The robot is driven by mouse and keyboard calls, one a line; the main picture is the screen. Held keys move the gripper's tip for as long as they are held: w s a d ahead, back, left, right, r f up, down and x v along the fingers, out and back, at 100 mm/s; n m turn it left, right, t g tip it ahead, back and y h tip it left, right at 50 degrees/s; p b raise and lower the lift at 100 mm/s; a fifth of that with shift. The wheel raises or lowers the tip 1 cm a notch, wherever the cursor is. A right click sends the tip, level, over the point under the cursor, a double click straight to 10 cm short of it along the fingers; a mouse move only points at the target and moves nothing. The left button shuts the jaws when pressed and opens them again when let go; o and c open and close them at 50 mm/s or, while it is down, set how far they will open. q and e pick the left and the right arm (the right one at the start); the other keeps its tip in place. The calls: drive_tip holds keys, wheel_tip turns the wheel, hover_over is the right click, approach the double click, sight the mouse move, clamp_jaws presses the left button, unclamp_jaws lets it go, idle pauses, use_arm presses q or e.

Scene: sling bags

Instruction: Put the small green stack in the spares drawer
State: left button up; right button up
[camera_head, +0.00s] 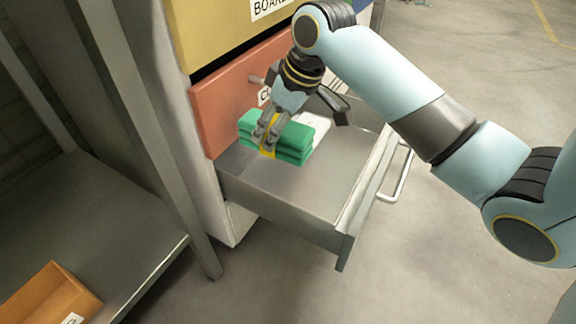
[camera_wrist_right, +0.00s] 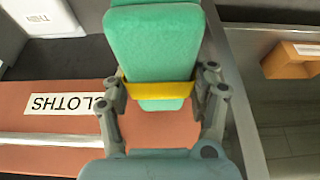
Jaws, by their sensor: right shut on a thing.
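The small green stack (camera_head: 297,136) is a pile of folded green pieces with a yellow band around it. My right gripper (camera_head: 268,146) is shut on it across the band. The stack is at the back left of an open grey metal drawer (camera_head: 300,200); I cannot tell whether it touches the drawer's floor. In the right wrist view the green stack (camera_wrist_right: 155,45) sits between the two fingers of my right gripper (camera_wrist_right: 163,90). No label shows on the open drawer, so I cannot read its name. My left gripper is not in view.
A white labelled item (camera_head: 315,126) lies in the drawer behind the stack. Above is a shut red drawer (camera_head: 215,110), labelled CLOTHS in the wrist view, then a yellow one (camera_head: 205,35). An orange box (camera_head: 50,295) stands on a grey shelf. The drawer's front half is clear.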

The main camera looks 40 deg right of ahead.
wheel_tip(320, 180, down, 9)
drive_tip(key=d+b, duration=0.2)
drive_tip(key=b, duration=0.2)
use_arm(q)
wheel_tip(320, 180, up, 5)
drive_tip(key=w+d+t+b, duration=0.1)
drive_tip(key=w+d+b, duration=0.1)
drive_tip(key=b, duration=0.1)
use_arm(e)
approach(275, 191)
drive_tip(key=shift+w+a+r, duration=0.15)
drive_tip(key=shift+w+a, duration=0.2)
drive_tip(key=shift+w, duration=0.25)
drive_tip(key=shift+f, duration=0.3)
wheel_tip(275, 191, down, 2)
drive_tip(key=shift+f+b, duration=0.25)
drive_tip(key=shift+b, duration=0.7)
drive_tip(key=shift+f, duration=0.4)
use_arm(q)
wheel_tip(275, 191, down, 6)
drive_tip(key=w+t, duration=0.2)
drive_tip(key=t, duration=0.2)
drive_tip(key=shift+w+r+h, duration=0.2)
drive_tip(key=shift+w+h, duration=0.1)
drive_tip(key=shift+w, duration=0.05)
use_arm(e)
drive_tip(key=shift+w, duration=0.1)
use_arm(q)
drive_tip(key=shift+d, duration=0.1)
